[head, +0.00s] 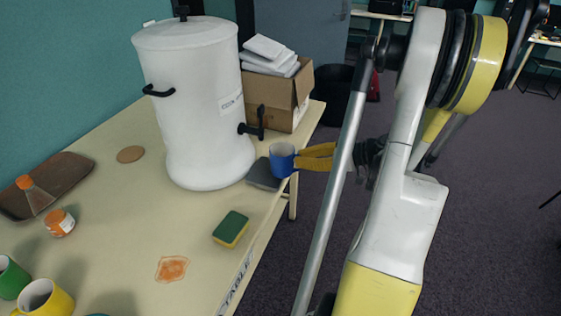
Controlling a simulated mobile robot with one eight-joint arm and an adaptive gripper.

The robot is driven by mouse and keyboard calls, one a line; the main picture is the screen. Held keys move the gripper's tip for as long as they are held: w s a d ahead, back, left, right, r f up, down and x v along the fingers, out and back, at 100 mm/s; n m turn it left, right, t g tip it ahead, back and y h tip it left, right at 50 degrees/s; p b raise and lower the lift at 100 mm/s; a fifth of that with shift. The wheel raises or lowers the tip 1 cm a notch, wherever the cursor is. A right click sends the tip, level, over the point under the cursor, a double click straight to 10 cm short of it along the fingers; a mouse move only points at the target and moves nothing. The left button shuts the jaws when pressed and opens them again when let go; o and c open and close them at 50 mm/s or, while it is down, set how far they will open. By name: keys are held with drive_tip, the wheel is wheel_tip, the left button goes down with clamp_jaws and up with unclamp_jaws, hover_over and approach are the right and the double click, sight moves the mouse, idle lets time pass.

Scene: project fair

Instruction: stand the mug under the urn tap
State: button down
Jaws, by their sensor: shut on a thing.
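The blue mug (281,163) is upright at the table's right edge, over or on a dark flat mat (261,176). My gripper (300,160), with yellow fingers, is shut on the mug from the right. The white urn (195,110) stands on the table just left of the mug. Its black tap (256,126) sticks out on the right side, above and a little behind the mug in the picture. I cannot tell whether the mug's base touches the mat or whether it is directly below the spout.
A cardboard box (272,90) with white packets stands behind the tap. A sponge (231,229), an orange stain (172,269), a yellow mug (43,298), a green mug (10,277), a jar (61,223), a flask (35,195) and a brown tray (62,177) are on the table (120,215).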

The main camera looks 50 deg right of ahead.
sight(282, 158)
drive_tip(key=shift+w+a, duration=0.25)
drive_tip(key=shift+w, duration=0.4)
drive_tip(key=shift+w+a, duration=0.25)
drive_tip(key=shift+w, duration=0.35)
drive_tip(key=w, duration=0.1)
drive_tip(key=w+a+b, duration=0.1)
drive_tip(key=w, duration=0.1)
drive_tip(key=shift+w+a+f, duration=0.1)
drive_tip(key=shift+w+a, duration=0.15)
drive_tip(key=shift+a, duration=0.1)
drive_tip(key=shift+d+f+b, duration=0.1)
drive_tip(key=shift+f+b, duration=0.5)
drive_tip(key=shift+f, duration=0.1)
drive_tip(key=shift+s+d+r, duration=0.1)
drive_tip(key=shift+s, duration=0.05)
drive_tip(key=c, duration=1.6)
unclamp_jaws()
drive_tip(key=shift+f, duration=0.2)
